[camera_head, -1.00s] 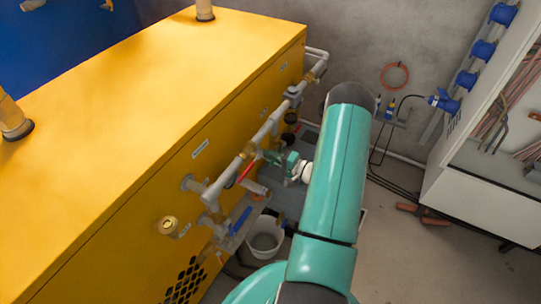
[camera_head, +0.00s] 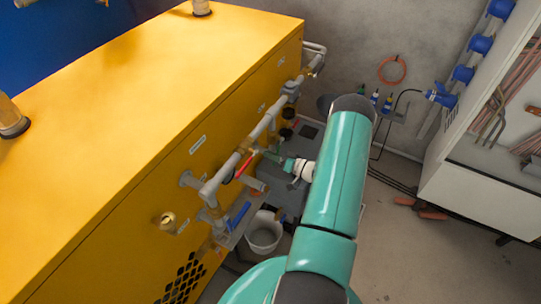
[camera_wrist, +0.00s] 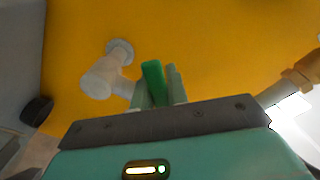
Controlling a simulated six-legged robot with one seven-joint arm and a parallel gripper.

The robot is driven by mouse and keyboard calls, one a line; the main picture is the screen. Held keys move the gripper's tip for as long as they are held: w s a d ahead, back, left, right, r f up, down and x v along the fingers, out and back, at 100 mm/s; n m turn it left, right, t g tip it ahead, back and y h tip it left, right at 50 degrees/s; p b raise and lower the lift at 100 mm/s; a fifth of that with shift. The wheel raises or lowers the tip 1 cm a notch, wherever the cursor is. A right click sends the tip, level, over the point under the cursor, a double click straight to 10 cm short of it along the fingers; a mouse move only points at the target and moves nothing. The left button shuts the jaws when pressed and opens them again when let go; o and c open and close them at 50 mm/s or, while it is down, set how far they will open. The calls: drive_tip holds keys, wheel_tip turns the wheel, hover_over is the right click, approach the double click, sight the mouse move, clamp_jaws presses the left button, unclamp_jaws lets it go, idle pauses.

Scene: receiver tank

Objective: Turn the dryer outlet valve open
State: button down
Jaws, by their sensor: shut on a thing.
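My gripper (camera_wrist: 160,92) is shut on a green valve lever (camera_wrist: 153,78), which stands up between its two fingers in the wrist view. Behind it a pale grey pipe elbow (camera_wrist: 98,78) joins the yellow cabinet. In the head view my gripper (camera_head: 264,153) reaches left to the grey pipe run on the yellow dryer cabinet (camera_head: 150,120), and the lever in its fingers is too small to make out. A red lever (camera_head: 243,166) sits just below left of the gripper. A blue lever (camera_head: 239,215) is lower down. No label marks the outlet valve legibly.
A white bucket (camera_head: 264,232) stands on the floor below the pipes. A white open cabinet (camera_head: 480,165) with hoses stands at the right. Orange-handled tools (camera_head: 420,207) lie on the floor, with cables along the wall. Floor at the lower right is clear.

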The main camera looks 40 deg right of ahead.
drive_tip(key=shift+w+d+f+n, duration=0.1)
drive_tip(key=shift+d+n, duration=0.2)
drive_tip(key=shift+n, duration=0.1)
drive_tip(key=c, duration=1.4)
unclamp_jaws()
drive_tip(key=v, duration=1.3)
drive_tip(key=shift+s, duration=0.45)
